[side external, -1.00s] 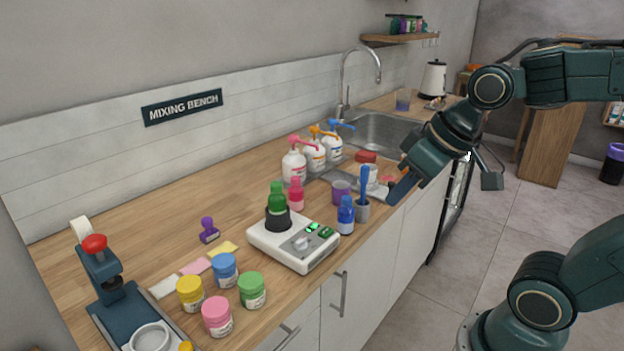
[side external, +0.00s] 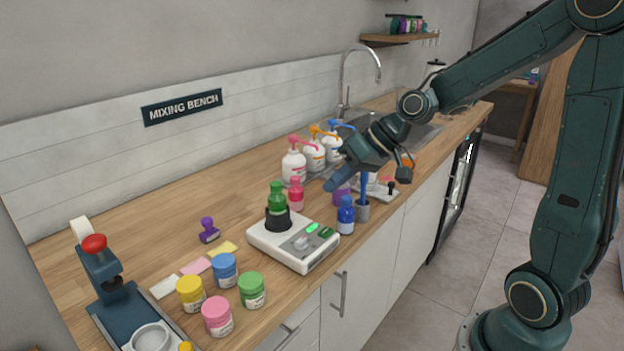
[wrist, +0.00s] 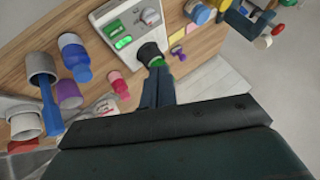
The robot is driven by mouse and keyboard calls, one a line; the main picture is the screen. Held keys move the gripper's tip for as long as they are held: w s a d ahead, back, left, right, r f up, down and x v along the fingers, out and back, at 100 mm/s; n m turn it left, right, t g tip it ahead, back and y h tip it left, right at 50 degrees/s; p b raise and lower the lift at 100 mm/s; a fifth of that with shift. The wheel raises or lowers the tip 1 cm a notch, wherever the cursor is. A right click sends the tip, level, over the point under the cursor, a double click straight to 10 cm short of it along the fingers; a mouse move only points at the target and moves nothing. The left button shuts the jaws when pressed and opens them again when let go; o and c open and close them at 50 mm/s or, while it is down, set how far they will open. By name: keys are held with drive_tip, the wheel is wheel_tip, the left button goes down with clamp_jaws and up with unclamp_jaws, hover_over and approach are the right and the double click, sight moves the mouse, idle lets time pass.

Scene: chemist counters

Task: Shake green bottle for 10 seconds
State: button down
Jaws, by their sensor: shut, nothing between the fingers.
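The green bottle (side external: 276,197) stands upright in a black round holder (side external: 277,219) on the white shaker machine (side external: 264,241). A green light and a green button show on the machine's front panel. My gripper (side external: 336,185) is shut and empty, above the counter to the right of the green bottle, near the pump bottles and the purple cup. In the wrist view my shut fingers (wrist: 157,87) point toward the black holder (wrist: 150,54), and the green bottle (wrist: 156,62) shows partly behind their tips.
A pink bottle (side external: 296,194), a blue bottle (side external: 346,216), a grey cup with a blue tool (side external: 363,211) and white pump bottles (side external: 294,163) stand close by. Several coloured jars (side external: 252,290) stand at front left. The counter behind the machine is mostly clear.

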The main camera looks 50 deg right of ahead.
sight(332, 231)
drive_tip(key=shift+w+d+f+m+y, duration=0.15)
drive_tip(key=shift+w+d+f+y, duration=0.05)
drive_tip(key=shift+w+d, duration=0.2)
drive_tip(key=shift+w+d+f+m+y, duration=0.15)
drive_tip(key=shift+w+d+f+y, duration=0.1)
drive_tip(key=shift+w, duration=0.2)
drive_tip(key=shift+f, duration=4.35)
drive_tip(key=shift+f, duration=0.15)
drive_tip(key=shift+f, duration=0.3)
